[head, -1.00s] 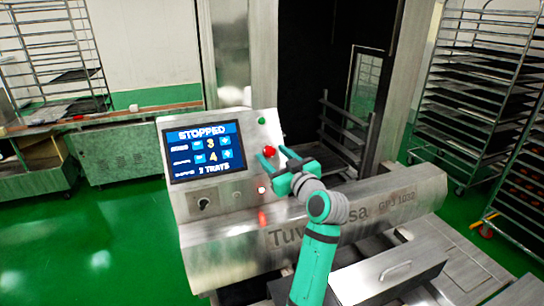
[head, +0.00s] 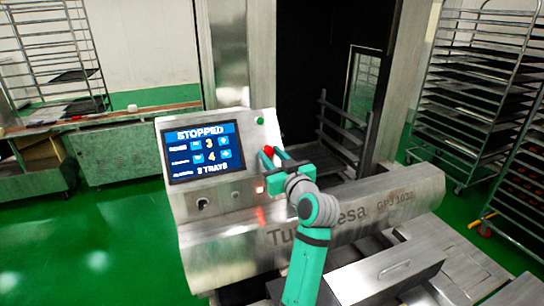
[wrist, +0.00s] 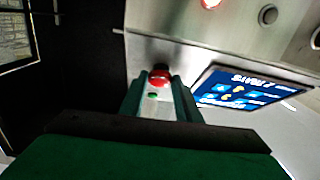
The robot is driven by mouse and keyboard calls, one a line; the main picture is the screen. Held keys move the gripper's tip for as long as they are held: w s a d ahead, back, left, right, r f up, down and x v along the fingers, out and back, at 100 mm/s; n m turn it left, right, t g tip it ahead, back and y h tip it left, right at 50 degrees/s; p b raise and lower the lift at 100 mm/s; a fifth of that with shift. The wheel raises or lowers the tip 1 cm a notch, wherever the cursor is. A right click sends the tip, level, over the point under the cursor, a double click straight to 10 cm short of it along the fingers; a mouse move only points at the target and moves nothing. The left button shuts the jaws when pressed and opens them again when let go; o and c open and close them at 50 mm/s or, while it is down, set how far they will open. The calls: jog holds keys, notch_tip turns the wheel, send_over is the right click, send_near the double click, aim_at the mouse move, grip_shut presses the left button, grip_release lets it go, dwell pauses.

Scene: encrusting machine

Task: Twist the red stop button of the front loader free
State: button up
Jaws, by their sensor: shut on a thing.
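The red stop button (head: 268,151) sits on the right side of the front loader's slanted control panel (head: 212,192), right of the screen. My gripper (head: 271,156) is at the panel with its teal fingers on either side of the button, shut on it. In the wrist view the red button (wrist: 159,77) shows between the two fingertips (wrist: 160,82). The screen (head: 203,150) reads "STOPPED" with the values 3 and 4. Part of the button is hidden by the fingers.
A green button (head: 259,120) is above the red one, and a lit button (head: 259,190) is below it. A black knob (head: 202,203) is at the panel's lower left. Tray racks (head: 485,100) stand at the right. A dark doorway lies behind the panel.

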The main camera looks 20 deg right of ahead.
jog(key=m+h, duration=0.1)
jog(key=m, duration=0.1)
jog(key=a+m+h, duration=0.1)
jog(key=m+h, duration=0.1)
jog(key=m, duration=0.1)
jog(key=shift+w, duration=0.1)
jog(key=m+g+h, duration=0.1)
jog(key=m, duration=0.1)
jog(key=shift+d+m+h, duration=0.1)
jog(key=shift+m+h, duration=0.3)
jog(key=shift+w+a+f+m+h, duration=0.1)
jog(key=shift+a+m+h, duration=0.2)
jog(key=shift+m, duration=0.4)
jog(key=shift+g, duration=0.3)
jog(key=shift+d+f, duration=0.1)
